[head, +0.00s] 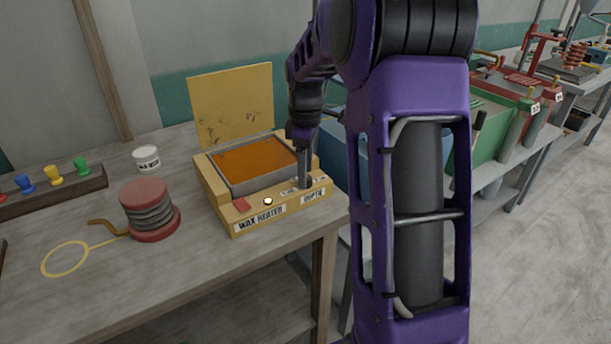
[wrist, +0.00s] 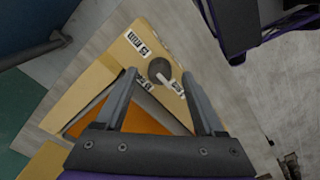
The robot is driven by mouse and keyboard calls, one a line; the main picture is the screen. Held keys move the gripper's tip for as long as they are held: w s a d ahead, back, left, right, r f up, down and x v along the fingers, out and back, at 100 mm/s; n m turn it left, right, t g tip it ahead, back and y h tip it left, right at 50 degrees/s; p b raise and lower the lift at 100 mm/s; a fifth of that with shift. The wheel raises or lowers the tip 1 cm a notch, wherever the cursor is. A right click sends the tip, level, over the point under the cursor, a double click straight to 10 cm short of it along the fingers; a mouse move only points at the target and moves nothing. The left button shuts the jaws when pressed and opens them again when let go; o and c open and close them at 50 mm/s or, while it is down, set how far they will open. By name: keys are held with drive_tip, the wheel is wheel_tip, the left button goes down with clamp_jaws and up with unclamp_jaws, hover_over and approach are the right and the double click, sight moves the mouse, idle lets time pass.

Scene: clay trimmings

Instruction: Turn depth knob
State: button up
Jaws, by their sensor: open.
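The depth knob (wrist: 158,67) is a dark round knob with a pale pointer, on the yellow front panel of the wax heater (head: 222,216). In the head view a "DEPTH" label (head: 313,195) marks its place, and my gripper largely hides the knob. In the wrist view small white scale labels, one reading "5 mm" (wrist: 137,42), lie around it. My gripper (wrist: 158,75) is open and points down over the panel. The knob appears between its two fingertips, and no finger visibly grips it. I cannot tell the exact height of the fingertips above the panel.
The heater's lid (head: 232,103) stands open behind its orange wax bath (head: 256,165). A red switch (head: 242,204) and a white lamp (head: 268,201) sit left on the panel. A red spool (head: 149,210) and a white jar (head: 146,158) stand left on the workbench (head: 190,280).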

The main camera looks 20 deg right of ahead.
drive_tip(key=shift+f, duration=0.6)
clamp_jaws()
